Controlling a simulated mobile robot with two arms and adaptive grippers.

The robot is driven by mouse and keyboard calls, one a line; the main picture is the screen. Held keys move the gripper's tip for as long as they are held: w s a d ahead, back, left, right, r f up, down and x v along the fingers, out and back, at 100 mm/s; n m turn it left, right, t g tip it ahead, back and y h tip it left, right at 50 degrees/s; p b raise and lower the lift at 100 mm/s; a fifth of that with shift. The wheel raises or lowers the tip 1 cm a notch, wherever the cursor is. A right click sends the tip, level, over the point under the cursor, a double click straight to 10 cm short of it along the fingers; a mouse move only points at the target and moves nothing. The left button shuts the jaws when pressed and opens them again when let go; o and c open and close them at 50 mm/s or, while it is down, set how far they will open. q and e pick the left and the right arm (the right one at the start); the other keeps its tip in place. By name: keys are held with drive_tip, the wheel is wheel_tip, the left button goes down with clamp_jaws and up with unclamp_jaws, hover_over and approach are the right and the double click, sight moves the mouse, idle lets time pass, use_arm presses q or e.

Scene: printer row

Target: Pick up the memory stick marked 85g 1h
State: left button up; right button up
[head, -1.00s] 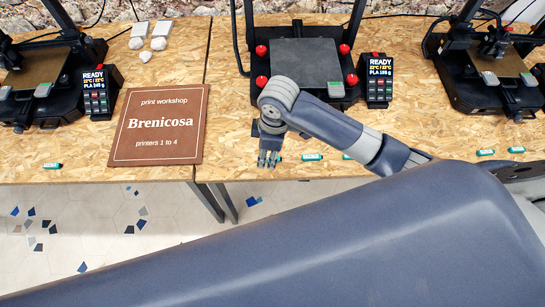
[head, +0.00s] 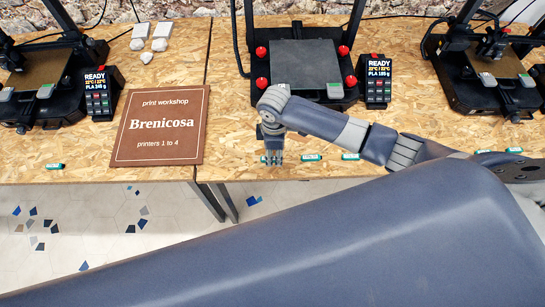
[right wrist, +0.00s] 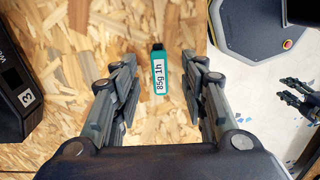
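The memory stick marked 85g 1h (right wrist: 160,72) is teal with a white label and a dark end. In the right wrist view it lies on the chipboard table between the fingers of my right gripper (right wrist: 162,88), with a gap on both sides. The gripper is open and touches nothing. In the head view my right gripper (head: 272,158) points down at the table's front edge and mostly hides the stick below it. My left gripper (right wrist: 282,89) shows small at the right of the right wrist view, over the floor, its fingers apart; the head view does not show it.
Similar teal sticks lie along the front edge: two right of my gripper (head: 311,157) (head: 351,156), others at far right (head: 515,150) and one at far left (head: 55,166). A printer (head: 305,65) stands behind, and a brown Brenicosa sign (head: 160,124) lies to the left.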

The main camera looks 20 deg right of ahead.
sight(274, 158)
drive_tip(key=shift+f, duration=1.5)
drive_tip(key=c, duration=0.9)
drive_tip(key=shift+o, duration=0.2)
drive_tip(key=shift+r, duration=0.15)
